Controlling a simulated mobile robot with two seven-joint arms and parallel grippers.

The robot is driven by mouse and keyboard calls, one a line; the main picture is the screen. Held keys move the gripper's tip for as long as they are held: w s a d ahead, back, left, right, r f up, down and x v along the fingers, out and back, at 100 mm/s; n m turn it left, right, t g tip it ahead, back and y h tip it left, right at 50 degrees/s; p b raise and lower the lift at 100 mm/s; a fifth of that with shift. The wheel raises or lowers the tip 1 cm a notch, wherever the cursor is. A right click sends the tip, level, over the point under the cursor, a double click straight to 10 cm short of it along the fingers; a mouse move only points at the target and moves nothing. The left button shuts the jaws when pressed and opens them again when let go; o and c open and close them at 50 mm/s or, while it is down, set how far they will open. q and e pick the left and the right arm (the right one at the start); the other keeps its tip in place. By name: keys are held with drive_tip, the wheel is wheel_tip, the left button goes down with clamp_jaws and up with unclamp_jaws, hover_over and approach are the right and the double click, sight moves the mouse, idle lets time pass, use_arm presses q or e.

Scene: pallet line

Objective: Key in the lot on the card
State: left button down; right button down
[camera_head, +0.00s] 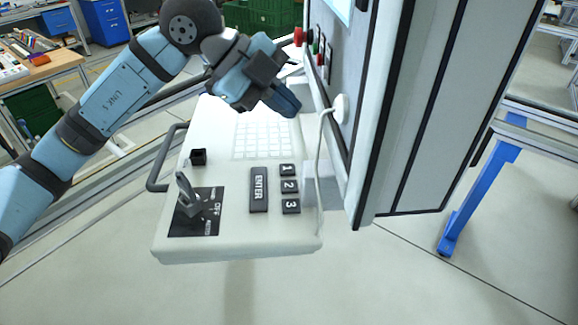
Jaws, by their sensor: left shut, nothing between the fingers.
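My left gripper (287,104) is shut and empty. It is above the far right part of the white key grid (262,140) and hides some of it. I cannot tell whether it touches the panel. The key grid is on a pale control panel (225,250). Nearer on the panel are a dark ENTER key (258,190) and a column of dark keys marked 1 (287,170), 2 (289,186) and 3 (290,206). No lot card can be made out. My right gripper is out of view.
A lever switch (190,196) on a black plate and a small black knob (198,156) stand up from the panel's left side. A grey handle (154,170) runs along its left edge. A tall cabinet (425,120) with a red button (299,37) and a hanging cable borders the right.

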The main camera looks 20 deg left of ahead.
sight(286, 170)
use_arm(q)
wheel_tip(286, 170, down, 8)
drive_tip(key=b, duration=0.6)
drive_tip(key=shift+f, duration=0.4)
idle(1.5)
drive_tip(key=shift+f+b, duration=0.35)
drive_tip(key=shift+f, duration=0.05)
